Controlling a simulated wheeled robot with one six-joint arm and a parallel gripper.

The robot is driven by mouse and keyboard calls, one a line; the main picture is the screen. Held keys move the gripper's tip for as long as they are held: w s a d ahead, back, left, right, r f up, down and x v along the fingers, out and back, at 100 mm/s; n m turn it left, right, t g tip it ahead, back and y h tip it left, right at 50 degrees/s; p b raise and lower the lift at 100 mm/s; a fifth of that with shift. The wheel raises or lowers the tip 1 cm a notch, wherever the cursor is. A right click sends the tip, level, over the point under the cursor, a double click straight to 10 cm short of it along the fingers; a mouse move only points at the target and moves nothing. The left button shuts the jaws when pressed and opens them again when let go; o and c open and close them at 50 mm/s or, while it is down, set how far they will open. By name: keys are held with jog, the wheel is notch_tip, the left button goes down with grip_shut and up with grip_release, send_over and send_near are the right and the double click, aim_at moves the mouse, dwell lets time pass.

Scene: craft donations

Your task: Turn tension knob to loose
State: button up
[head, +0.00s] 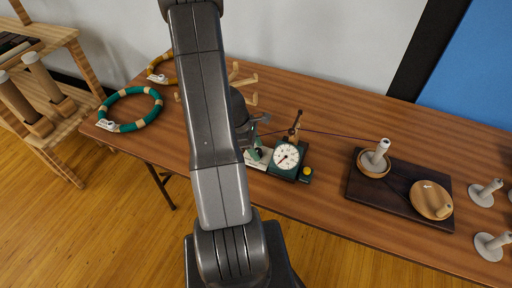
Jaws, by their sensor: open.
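A small dark green device stands on the wooden table, with a round white dial (287,156) that has a dark pointer. A small yellow knob-like part (307,172) sits at its right side. A green round part (257,154) shows on a pale base at its left. I cannot tell which part is the tension knob, and no setting marks are readable. My gripper (256,127) is mostly hidden behind my arm; its dark end shows just above and left of the device. It is open, and whether it touches anything is unclear.
A dark red thread runs from the device's post to a pale spool (381,149) on a dark board (363,190). The board also holds a wooden dish (428,203). Teal (143,119) and yellow hoops lie at left. Wooden pegs (245,78) stand behind the device. Pale stands (487,192) are at right.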

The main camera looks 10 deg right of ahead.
jog(key=shift+c, duration=0.4)
jog(key=c, duration=0.9)
jog(key=shift+m, duration=0.3)
jog(key=shift+w+m+g+y, duration=0.1)
jog(key=shift+m+g+y, duration=0.3)
jog(key=shift+m, duration=0.6)
jog(key=m+g, duration=0.1)
jog(key=m, duration=0.2)
jog(key=shift+d+m+y, duration=0.15)
jog(key=shift+m+y, duration=0.15)
jog(key=shift+y, duration=0.1)
jog(key=m+y, duration=0.1)
jog(key=m, duration=0.2)
jog(key=m+g+y, duration=0.1)
jog(key=m, duration=0.1)
jog(key=shift+w+d+m+b, duration=0.1)
jog(key=shift+m+b, duration=0.3)
